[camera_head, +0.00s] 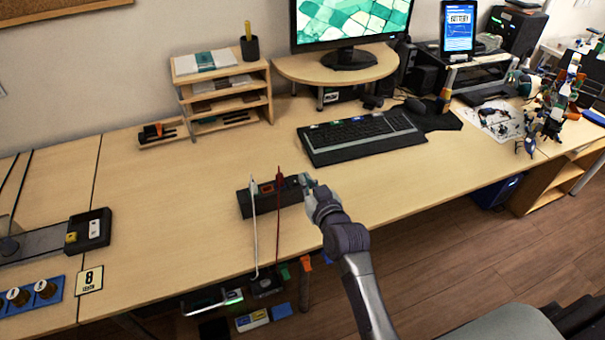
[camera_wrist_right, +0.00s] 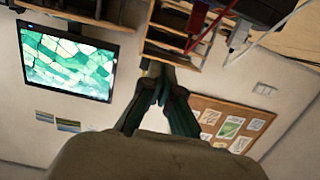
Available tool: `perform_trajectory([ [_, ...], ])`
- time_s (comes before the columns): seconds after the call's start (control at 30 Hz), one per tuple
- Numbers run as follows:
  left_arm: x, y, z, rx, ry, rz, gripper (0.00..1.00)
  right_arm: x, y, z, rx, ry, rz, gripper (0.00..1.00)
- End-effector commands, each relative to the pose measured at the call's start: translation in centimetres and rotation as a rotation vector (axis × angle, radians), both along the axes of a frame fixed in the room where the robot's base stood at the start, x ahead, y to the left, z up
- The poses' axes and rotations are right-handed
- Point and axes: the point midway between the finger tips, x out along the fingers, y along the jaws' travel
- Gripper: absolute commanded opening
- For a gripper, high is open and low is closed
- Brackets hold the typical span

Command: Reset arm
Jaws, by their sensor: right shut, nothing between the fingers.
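My right arm comes in from the lower right in the head view. Its gripper (camera_head: 306,184) is at the right end of a dark box-like device (camera_head: 270,195) near the table's front edge. I cannot tell whether it touches the device. In the wrist view the fingers of my right gripper (camera_wrist_right: 160,88) meet at the tips with nothing held. A white cable (camera_head: 254,230) and a red cable (camera_head: 279,215) run from the device toward the front edge. My left gripper is not in view.
A wooden shelf (camera_head: 225,85), a keyboard (camera_head: 362,137) and a monitor (camera_head: 350,22) stand behind the device. A black tray (camera_head: 88,232) and a numbered card (camera_head: 89,280) lie at the left. The wooden table (camera_head: 400,185) is clear right of my arm.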

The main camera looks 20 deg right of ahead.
Motion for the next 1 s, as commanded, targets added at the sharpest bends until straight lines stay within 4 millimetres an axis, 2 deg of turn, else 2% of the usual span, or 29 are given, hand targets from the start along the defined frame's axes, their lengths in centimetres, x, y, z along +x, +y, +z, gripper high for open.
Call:
perform_trajectory([
  [0.2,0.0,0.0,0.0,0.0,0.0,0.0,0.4,-0.2,0.0,-0.2,-0.002,0.009,0.003,0.0],
  [0.27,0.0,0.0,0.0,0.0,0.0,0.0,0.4,-1.0,0.1,-0.8,-0.007,0.043,0.014,0.0],
  [0.33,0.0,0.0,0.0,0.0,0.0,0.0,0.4,-2.9,0.3,-2.1,-0.018,0.118,0.038,0.0],
  [0.37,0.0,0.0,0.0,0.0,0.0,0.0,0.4,-4.1,0.4,-2.8,-0.026,0.165,0.051,0.0],
  [0.47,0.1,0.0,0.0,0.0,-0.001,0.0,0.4,-9.4,0.7,-5.4,-0.051,0.361,0.093,0.0],
  [0.5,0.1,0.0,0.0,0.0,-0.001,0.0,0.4,-11.8,0.8,-6.3,-0.061,0.44,0.105,0.0],
  [0.6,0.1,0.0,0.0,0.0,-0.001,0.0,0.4,-16.6,0.8,-7.7,-0.079,0.6,0.12,0.0],
  [0.8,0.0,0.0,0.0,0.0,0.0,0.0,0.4,-23.6,0.4,-8.7,-0.105,0.819,0.123,0.0],
  [1.0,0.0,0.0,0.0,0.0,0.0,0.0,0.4,-29.3,-0.1,-8.6,-0.127,0.985,0.112,0.0],
])
